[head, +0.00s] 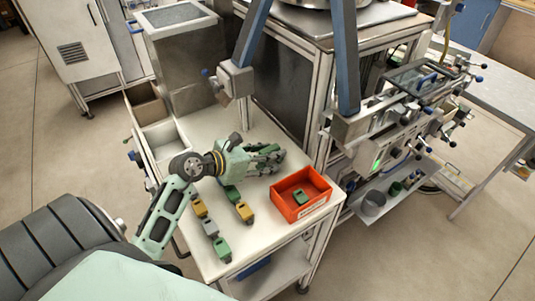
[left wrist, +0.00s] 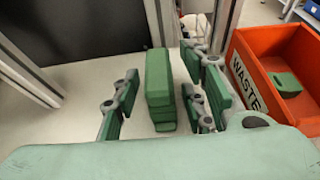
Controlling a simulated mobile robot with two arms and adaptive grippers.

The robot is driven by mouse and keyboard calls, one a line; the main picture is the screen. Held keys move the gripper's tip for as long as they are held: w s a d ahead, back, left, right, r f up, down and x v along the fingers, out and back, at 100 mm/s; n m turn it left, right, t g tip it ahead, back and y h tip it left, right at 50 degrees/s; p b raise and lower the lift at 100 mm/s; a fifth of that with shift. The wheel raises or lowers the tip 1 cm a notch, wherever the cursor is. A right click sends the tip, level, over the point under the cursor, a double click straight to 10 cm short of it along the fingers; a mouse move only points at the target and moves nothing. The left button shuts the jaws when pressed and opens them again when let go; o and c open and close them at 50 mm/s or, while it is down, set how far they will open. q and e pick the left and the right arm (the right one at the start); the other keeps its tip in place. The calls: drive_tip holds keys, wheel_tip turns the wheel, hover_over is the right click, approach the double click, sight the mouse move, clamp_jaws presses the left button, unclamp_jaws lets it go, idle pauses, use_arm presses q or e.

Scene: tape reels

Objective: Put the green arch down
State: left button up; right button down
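The green arch (left wrist: 158,85) shows in the left wrist view as a long green piece on the pale worktop, between the fingers of my left gripper (left wrist: 155,103). Gaps show between it and the finger pads on both sides, so the gripper is open around it and not visibly touching it. An arch opening cannot be made out from this angle. In the head view my left gripper (head: 268,158) is low over the back of the worktop and largely hides the piece. My right gripper is not in view.
A red waste bin (head: 318,211) with a green piece (head: 300,197) inside stands right of the gripper. Several yellow, grey and green blocks (head: 245,211) lie in front of it on the worktop (head: 263,238). A dark panel and metal posts stand behind.

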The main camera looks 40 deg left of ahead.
use_arm(q)
drive_tip(key=shift+r, duration=0.25)
drive_tip(key=shift+s+a, duration=0.15)
drive_tip(key=shift+s, duration=0.15)
drive_tip(key=b+v, duration=0.2)
drive_tip(key=v, duration=0.7)
drive_tip(key=shift+s+a, duration=0.1)
drive_tip(key=shift+s, duration=0.25)
drive_tip(key=shift+b+v, duration=0.35)
drive_tip(key=shift+v, duration=0.5)
drive_tip(key=shift+r, duration=0.2)
drive_tip(key=shift+w, duration=0.1)
